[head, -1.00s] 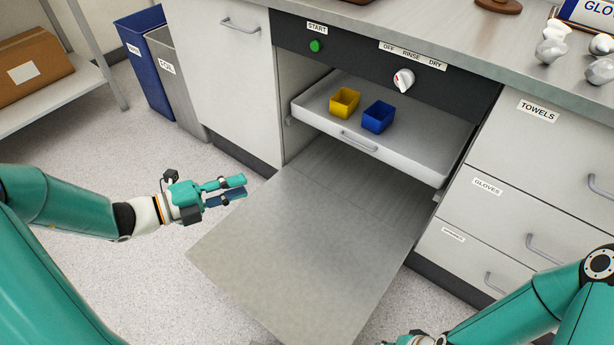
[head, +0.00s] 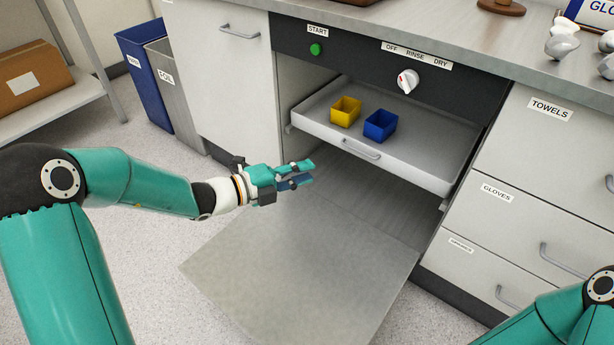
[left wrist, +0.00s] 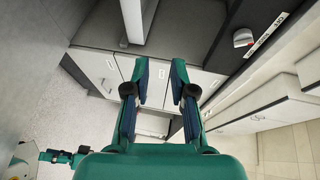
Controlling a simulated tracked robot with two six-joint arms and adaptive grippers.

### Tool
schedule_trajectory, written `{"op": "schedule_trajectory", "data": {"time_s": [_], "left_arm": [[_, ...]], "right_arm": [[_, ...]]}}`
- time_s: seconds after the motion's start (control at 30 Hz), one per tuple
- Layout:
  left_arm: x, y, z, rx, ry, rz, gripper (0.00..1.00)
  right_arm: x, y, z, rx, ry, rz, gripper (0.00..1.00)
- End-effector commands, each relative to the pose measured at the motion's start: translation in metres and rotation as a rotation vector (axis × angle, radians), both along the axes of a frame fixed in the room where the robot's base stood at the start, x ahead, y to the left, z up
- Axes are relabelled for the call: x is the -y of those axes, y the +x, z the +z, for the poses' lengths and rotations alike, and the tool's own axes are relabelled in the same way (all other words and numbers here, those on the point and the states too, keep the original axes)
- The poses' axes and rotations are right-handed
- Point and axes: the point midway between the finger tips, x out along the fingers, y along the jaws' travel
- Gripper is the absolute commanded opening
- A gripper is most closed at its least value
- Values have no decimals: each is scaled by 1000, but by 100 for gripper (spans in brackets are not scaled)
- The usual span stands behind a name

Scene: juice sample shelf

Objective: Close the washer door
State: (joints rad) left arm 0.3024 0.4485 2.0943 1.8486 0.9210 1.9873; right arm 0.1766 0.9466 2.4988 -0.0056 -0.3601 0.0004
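The washer door (head: 300,270) is a grey metal panel, folded down open and lying low in front of the washer. Above it, a white rack (head: 405,168) with a grey handle sits out of the washer opening. A yellow bin (head: 345,112) and a blue bin (head: 380,125) stand on it. My left gripper (head: 312,172) is above the door's left side near the opening, left of the rack's front, with nothing between its fingers. In the left wrist view its fingers (left wrist: 160,68) are apart. My right gripper is out of the picture; only its arm shows at lower right.
The washer's dark panel holds a green start button (head: 316,49) and a white knob (head: 408,81). Drawers (head: 500,195) stand to the right. A blue bin for waste (head: 145,75) and a grey one (head: 175,90) stand at left. The floor in front is clear.

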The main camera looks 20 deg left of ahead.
Motion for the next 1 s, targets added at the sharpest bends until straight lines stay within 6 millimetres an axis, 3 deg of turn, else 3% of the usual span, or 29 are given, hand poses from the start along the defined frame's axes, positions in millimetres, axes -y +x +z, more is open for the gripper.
{"op": "schedule_trajectory", "data": {"time_s": [0.37, 0.5, 0.53, 0.9, 1.0], "left_arm": [[4, 4, 0, 1, 1, 0, 24], [4, 4, 0, 1, 1, 0, 1], [4, 4, 0, 1, 1, -1, 0], [4, 4, -1, 1, 1, -1, 0], [4, 4, 0, 1, 1, -1, 15]], "right_arm": [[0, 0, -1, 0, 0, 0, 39], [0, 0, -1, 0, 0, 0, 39], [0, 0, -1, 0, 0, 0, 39], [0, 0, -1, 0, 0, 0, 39], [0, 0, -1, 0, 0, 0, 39]]}}
